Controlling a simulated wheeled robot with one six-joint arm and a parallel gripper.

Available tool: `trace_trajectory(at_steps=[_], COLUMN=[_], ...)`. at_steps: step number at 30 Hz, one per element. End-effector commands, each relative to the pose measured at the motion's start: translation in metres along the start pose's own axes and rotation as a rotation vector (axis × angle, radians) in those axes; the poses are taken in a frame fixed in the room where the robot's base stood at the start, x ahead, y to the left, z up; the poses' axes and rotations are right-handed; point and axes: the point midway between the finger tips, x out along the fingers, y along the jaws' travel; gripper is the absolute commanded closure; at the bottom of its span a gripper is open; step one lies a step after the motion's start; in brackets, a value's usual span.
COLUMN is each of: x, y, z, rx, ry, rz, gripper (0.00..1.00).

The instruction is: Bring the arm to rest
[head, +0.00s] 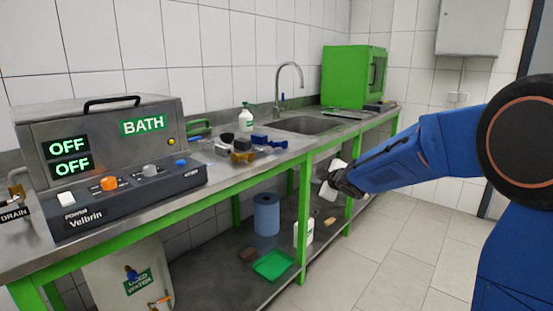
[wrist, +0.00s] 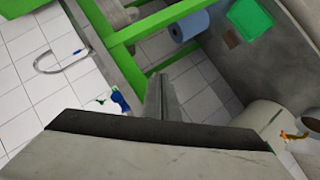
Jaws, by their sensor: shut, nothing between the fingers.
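My blue arm reaches in from the right in the head view. My gripper (head: 331,179) is at its end, in front of the green-framed steel bench (head: 225,180) and near the level of its front edge. The gripper is shut with nothing held. Whether the gripper touches the bench cannot be told.
On the bench stand the bath unit (head: 120,150), a white bottle (head: 246,118), several small parts, a sink (head: 305,124) and a green cabinet (head: 350,78). A blue roll (head: 266,214) and green tray (head: 273,265) are on the lower shelf. The tiled floor (head: 400,240) is clear.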

Motion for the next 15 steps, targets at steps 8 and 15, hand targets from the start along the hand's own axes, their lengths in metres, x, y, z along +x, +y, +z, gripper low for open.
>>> trace_trajectory(at_steps=[8, 15], x=[-0.103, -0.191], y=[0.011, -0.009], z=[0.045, 0.081], rx=[0.216, 0.42], ry=[-0.207, -0.367], rz=[0.056, 0.074], gripper=[1.0, 1.0])
